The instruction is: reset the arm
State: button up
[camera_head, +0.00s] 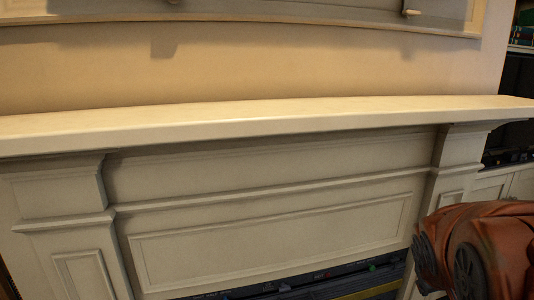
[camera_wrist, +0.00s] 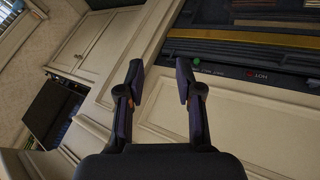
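My gripper (camera_wrist: 160,84) shows in the wrist view with its two dark fingers apart. Nothing is between the fingertips, and cream panelling shows through the gap. In the head view only an orange-red part of my arm (camera_head: 485,252) shows at the lower right, in front of the fireplace's right side. The gripper itself is out of the head view.
A cream mantel shelf (camera_head: 270,118) runs across the head view, and its visible top is bare. Below is a panelled surround (camera_head: 270,242) over a dark fireplace unit. The wrist view shows that unit's control strip (camera_wrist: 240,72) and a white cabinet (camera_wrist: 92,45).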

jog(key=s+a+r+g+y+p, duration=0.2)
jog(key=s+a+p, duration=0.3)
jog(key=s+a, duration=0.4)
jog(key=s+a+r+g+y+p, duration=0.2)
jog(key=s+a+g+y+p, duration=0.1)
jog(key=s+a, duration=0.6)
jog(key=shift+s+a+r+g+p, duration=0.3)
jog(key=shift+s+g+p, duration=0.65)
jog(key=shift+s, duration=0.25)
